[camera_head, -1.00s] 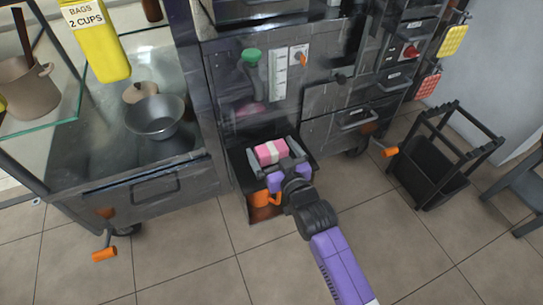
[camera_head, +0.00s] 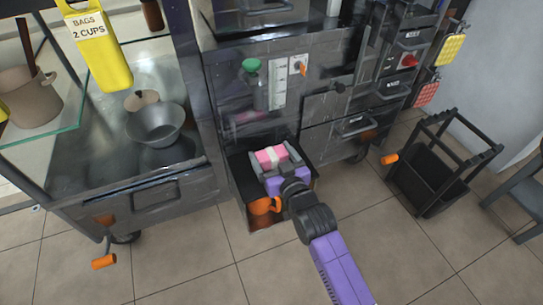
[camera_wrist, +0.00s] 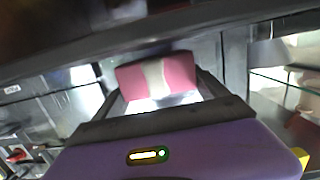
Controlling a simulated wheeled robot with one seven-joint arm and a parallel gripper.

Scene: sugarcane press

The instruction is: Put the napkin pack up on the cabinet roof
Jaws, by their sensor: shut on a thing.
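The napkin pack is a pink block with a white band (camera_head: 271,157). My gripper (camera_head: 273,162) is shut on it, with a finger at each side of it. They are in front of the grey metal cabinet (camera_head: 235,100), above a low dark ledge at its foot. In the wrist view the napkin pack (camera_wrist: 158,75) sits between the fingers, under a dark edge that crosses the top of the picture. The cabinet roof cannot be made out for sure in the head view.
A steel counter with a metal bowl (camera_head: 155,124) stands at the left. An orange mug (camera_head: 262,206) is below my gripper. A black open-frame bin (camera_head: 440,165) stands on the tiled floor at the right. Orange handles (camera_head: 104,261) stick out low.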

